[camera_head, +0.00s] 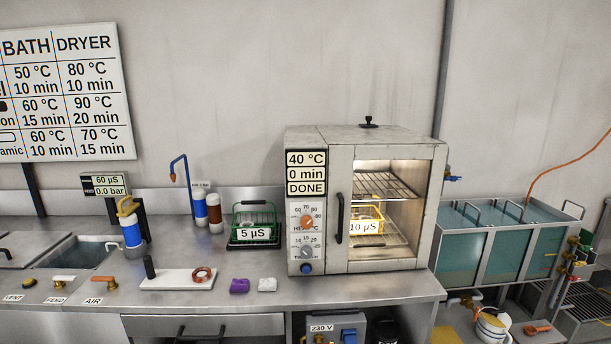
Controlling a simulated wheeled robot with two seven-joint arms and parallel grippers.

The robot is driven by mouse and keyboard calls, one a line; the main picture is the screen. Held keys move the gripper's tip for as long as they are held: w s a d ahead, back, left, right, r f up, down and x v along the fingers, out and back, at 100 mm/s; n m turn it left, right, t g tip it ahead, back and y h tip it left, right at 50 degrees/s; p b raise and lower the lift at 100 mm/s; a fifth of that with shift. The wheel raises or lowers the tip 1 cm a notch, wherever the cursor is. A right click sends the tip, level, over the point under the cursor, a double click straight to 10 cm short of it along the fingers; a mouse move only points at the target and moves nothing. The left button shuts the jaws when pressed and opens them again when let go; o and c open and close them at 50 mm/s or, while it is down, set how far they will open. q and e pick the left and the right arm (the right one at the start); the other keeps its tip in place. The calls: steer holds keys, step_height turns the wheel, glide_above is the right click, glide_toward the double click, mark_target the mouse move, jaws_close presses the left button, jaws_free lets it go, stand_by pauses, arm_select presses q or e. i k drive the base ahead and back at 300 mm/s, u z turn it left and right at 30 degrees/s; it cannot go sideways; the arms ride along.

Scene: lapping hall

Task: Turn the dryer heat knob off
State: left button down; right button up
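The dryer (391,146) is a grey metal cabinet standing on the steel counter. Its display (306,174) reads 40 °C, 0 min, DONE. Below it is the orange heat knob (307,223) on a white dial with numbers around it. The knob's pointer is too small to read surely. A grey timer knob (307,253) sits under it, with a blue button (306,268) below. The dryer door (341,200) appears shut; through its window a yellow basket (368,212) tagged 10 µS shows on a lit rack. Neither of my grippers is in view.
A green basket (254,207) tagged 5 µS stands left of the dryer. Purple (239,286) and white (267,285) pieces lie near the counter's front edge. The counter just before the knobs is clear. Water tanks (508,237) stand to the right.

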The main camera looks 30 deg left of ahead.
mark_target(307, 221)
steer(key=z, duration=0.5)
steer(key=i, duration=0.4)
steer(key=u, duration=0.5)
